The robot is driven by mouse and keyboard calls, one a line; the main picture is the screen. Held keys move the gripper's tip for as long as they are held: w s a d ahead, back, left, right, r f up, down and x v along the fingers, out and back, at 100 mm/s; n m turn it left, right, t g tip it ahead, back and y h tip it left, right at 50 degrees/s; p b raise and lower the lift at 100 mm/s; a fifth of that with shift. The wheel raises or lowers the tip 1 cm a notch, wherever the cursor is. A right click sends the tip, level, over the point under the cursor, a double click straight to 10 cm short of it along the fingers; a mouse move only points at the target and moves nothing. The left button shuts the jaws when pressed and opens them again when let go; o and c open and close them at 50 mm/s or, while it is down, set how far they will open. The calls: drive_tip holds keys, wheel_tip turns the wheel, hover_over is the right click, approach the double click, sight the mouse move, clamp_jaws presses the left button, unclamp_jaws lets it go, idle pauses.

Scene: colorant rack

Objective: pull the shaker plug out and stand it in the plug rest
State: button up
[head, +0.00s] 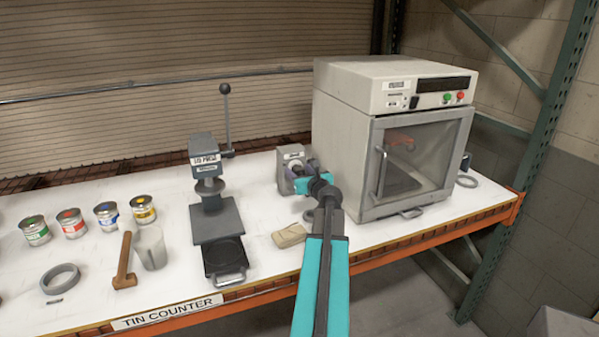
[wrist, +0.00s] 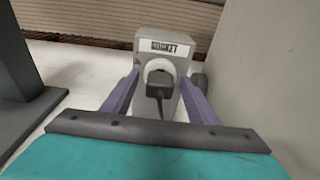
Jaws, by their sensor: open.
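A black plug (wrist: 158,90) sits in the round pale socket on the front of a grey, labelled outlet box (wrist: 150,44). In the head view the outlet box (head: 291,158) stands left of the shaker cabinet (head: 340,150), and my arm partly covers it. My gripper (wrist: 159,78) is open, its two purple fingers on either side of the plug with visible gaps. My gripper also shows in front of the box in the head view (head: 305,175). I cannot identify the plug rest for sure.
The grey press (head: 205,185) stands left of the outlet box. A tan block (head: 289,236) lies on the counter (head: 180,275) near my arm. Several paint tins (head: 143,210) stand far left.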

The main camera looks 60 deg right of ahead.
sight(300, 173)
drive_tip(key=shift+c, duration=0.3)
drive_tip(key=c, duration=1.1)
drive_tip(key=shift+s+a, duration=0.45)
drive_tip(key=shift+s, duration=0.15)
idle(0.4)
drive_tip(key=shift+f+v, duration=0.2)
drive_tip(key=shift+v, duration=1.2)
drive_tip(key=shift+s+a, duration=0.1)
drive_tip(key=shift+f+v, duration=0.15)
drive_tip(key=shift+v, duration=0.8)
drive_tip(key=shift+f+v, duration=0.15)
drive_tip(key=shift+v, duration=0.8)
